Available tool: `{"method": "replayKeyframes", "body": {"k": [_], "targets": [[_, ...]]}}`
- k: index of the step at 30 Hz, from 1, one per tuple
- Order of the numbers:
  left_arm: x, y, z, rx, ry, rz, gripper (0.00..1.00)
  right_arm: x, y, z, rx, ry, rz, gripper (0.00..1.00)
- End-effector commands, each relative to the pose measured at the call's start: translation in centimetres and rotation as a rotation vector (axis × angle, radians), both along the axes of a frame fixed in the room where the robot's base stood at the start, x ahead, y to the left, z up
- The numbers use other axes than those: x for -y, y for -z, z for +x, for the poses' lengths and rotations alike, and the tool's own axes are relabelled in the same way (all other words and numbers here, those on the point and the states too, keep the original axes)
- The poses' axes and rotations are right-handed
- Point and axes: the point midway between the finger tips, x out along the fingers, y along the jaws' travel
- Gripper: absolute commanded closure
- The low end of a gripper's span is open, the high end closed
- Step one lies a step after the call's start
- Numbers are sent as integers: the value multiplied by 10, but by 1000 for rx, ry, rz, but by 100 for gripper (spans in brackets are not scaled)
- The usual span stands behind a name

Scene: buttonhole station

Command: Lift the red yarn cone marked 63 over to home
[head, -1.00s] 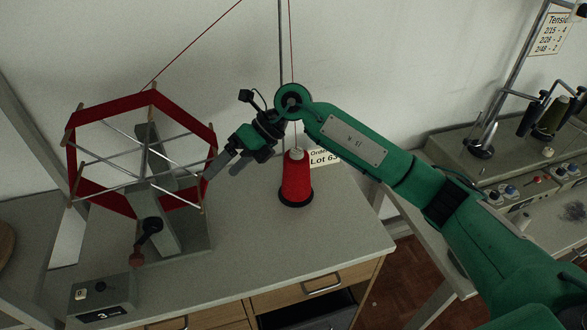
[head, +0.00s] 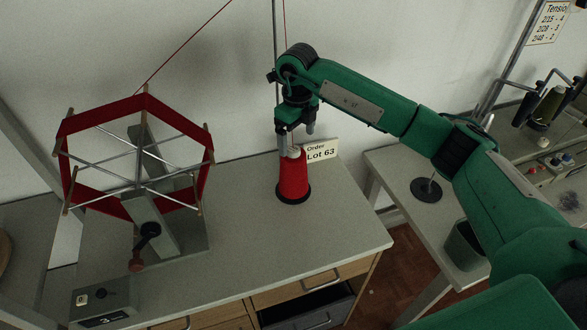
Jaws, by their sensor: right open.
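The red yarn cone (head: 293,178) stands upright on a dark round base on the grey table, beside the card reading "Order Lot 63" (head: 321,150). My right gripper (head: 296,143) points down over the cone's top. Its jaws are open, with one finger at the left of the cone's tip and the other at the right, behind or above it. Whether the fingers touch the cone I cannot tell. A thread runs up from behind my gripper along a thin upright rod (head: 276,60). My left gripper is not in view.
A yarn winder with a red hexagonal skein (head: 110,115) stands at the left of the table, with a small counter box (head: 103,300) in front. A second table at the right holds a round black stand (head: 426,190) and a grey bin (head: 465,246). The table front is clear.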

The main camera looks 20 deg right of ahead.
Motion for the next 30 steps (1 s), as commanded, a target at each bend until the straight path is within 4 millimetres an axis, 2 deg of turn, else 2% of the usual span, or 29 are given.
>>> {"method": "replayKeyframes", "body": {"k": [8, 12, 18, 26, 30], "targets": [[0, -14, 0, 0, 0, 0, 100, -3, 16, 3, -3, -1, 1, 12], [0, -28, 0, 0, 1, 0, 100, -7, 33, 7, -4, 0, 2, 12], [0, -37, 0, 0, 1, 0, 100, -7, 56, 8, -2, -1, 3, 12], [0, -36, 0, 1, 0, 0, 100, -7, 60, 8, 1, -1, 3, 12], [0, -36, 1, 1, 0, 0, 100, -7, 60, 8, 1, -1, 3, 38]]}}
